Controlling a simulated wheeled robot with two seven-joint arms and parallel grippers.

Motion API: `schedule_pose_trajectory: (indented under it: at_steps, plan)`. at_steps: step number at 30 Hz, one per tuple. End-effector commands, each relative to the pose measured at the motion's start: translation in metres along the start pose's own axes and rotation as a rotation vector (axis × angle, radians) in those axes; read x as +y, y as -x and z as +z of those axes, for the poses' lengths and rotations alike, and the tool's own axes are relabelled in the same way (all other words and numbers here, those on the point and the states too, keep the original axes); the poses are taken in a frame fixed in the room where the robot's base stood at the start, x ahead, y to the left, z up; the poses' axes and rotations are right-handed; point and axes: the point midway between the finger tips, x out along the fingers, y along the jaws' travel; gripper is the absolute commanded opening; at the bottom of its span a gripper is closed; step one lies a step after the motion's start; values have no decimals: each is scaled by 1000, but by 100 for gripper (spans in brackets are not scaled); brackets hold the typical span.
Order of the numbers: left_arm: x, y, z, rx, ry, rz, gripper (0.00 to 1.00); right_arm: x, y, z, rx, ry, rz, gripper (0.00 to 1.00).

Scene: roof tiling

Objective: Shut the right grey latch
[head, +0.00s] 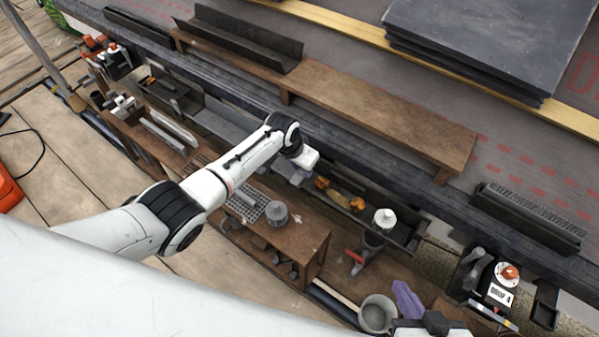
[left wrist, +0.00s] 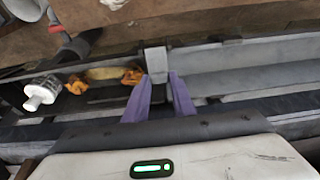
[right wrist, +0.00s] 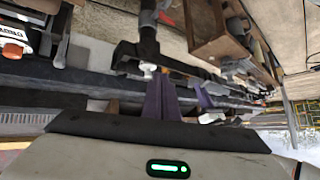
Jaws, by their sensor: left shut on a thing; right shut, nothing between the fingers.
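A small grey block (left wrist: 157,60), which looks like a latch, stands at the joint between a dark gutter (left wrist: 115,95) and a lighter grey gutter (left wrist: 240,82). My left gripper (left wrist: 158,82) has its purple fingers on either side of this block and is shut on it. In the head view the left gripper (head: 296,176) is over the gutter, partly hidden by its own wrist. I cannot tell whether the latch is fully closed. My right gripper (head: 404,292) is shut and empty at the bottom right, near a grey bucket (head: 377,314); its purple fingers also show in the right wrist view (right wrist: 161,98).
A wooden box (head: 300,245), a red-handled tool (head: 354,260) and stacked slates (head: 490,40) are around.

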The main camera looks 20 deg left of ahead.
Motion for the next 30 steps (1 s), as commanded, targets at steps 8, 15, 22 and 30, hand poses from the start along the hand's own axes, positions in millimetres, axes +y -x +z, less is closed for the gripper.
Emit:
schedule_pose_trajectory:
  at_steps: [8, 15, 22, 30]
  plan:
    - [0, -18, 2, -166, 0, -1, 1, -14, -32, 12, -43, -1, -62, 0]
    - [0, -21, 2, -261, 0, 0, 1, -29, -53, 24, -154, 60, -132, 0]
    - [0, -21, 2, -317, 1, 1, 1, -42, -53, 14, -122, 49, -183, 0]
    - [0, -20, 3, -345, 1, 2, 1, -48, -49, 5, -84, 31, -208, 0]
